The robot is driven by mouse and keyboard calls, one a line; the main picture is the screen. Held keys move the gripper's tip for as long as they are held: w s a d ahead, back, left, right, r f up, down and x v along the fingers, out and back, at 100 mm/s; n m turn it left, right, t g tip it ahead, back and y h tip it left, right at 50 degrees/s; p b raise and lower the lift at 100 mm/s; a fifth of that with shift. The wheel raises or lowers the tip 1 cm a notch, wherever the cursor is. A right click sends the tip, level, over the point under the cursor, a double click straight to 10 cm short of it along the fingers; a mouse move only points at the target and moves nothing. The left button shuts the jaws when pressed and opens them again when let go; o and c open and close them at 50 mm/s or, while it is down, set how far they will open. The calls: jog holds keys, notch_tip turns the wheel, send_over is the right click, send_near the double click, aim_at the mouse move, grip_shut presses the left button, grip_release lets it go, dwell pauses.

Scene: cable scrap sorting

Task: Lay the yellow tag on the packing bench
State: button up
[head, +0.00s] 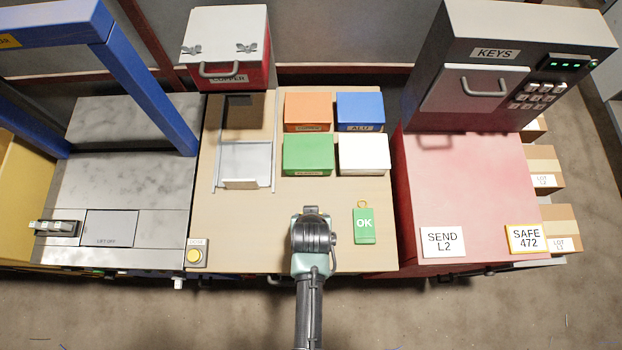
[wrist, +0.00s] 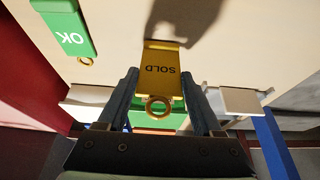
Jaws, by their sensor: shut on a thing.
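The yellow tag (wrist: 160,66), marked SOLD with a ring at one end, is between the fingers of my gripper (wrist: 159,82) in the wrist view. My gripper is shut on it near its ring end. In the head view my gripper (head: 313,222) is over the front middle of the pale wooden bench (head: 237,215), and the tag is hidden under it. I cannot tell whether the tag touches the bench top. A green OK tag (head: 364,226) lies on the bench, right of my gripper; it also shows in the wrist view (wrist: 68,28).
Orange (head: 308,108), blue (head: 360,108), green (head: 307,152) and white (head: 363,152) boxes stand behind my gripper. A grey tray (head: 244,162) is at left back, a yellow button (head: 194,256) at front left. The red cabinet (head: 465,180) borders the right. Bench left of my gripper is clear.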

jog(key=shift+f, duration=0.1)
jog(key=o, duration=1.3)
